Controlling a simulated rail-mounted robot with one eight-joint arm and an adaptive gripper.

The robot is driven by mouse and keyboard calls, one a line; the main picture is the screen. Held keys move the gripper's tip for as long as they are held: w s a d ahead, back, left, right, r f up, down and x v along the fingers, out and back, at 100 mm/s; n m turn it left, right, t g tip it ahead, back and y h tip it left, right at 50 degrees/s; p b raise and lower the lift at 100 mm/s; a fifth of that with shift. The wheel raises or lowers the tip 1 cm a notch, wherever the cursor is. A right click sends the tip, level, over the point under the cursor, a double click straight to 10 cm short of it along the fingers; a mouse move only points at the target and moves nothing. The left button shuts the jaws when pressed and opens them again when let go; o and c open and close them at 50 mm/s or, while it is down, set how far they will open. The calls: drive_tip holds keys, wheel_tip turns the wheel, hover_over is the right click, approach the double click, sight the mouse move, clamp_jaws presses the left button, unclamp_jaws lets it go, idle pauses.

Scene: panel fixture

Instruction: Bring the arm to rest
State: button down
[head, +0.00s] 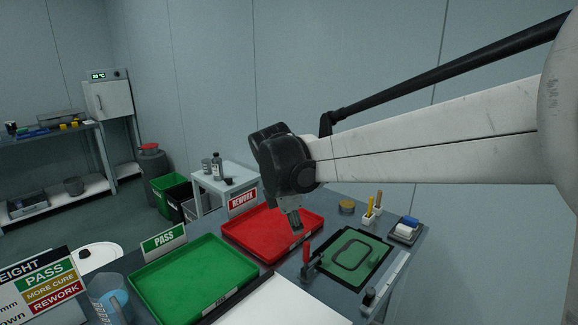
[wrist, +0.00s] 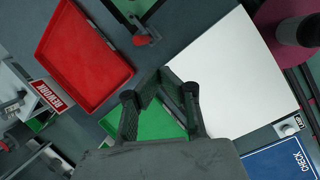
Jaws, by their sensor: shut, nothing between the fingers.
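My arm reaches in from the right in the head view, and my gripper (head: 297,228) hangs from its dark wrist, appearing over the red tray (head: 245,232). In the wrist view the two fingers of my gripper (wrist: 162,72) meet at their tips, with nothing between them. They overlap the green tray (wrist: 150,122) and the edge of the white panel (wrist: 225,75) in that picture. How high the gripper is above the table is hard to tell.
The green tray also shows in the head view (head: 180,278) beside the PASS sign (head: 163,242). A REWORK sign (head: 243,200) stands behind the red tray. A fixture with a red-handled clamp (head: 307,255) and a green mat (head: 350,252) lie at right. Pens stand in a holder (head: 369,217).

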drive_tip(key=s+d+r+m+t+y, duration=0.2)
drive_tip(key=s+d+r+m, duration=0.2)
drive_tip(key=s+d+m, duration=0.7)
drive_tip(key=s+d+f+m+t, duration=0.1)
drive_tip(key=s+d+f+m, duration=0.1)
drive_tip(key=s+d+m, duration=0.2)
drive_tip(key=s+d+f+m+t, duration=0.1)
drive_tip(key=s+d+m, duration=0.3)
drive_tip(key=s, duration=0.6)
drive_tip(key=shift+s+f+m+t, duration=0.15)
drive_tip(key=shift+f+m+t, duration=0.3)
drive_tip(key=shift+m, duration=0.65)
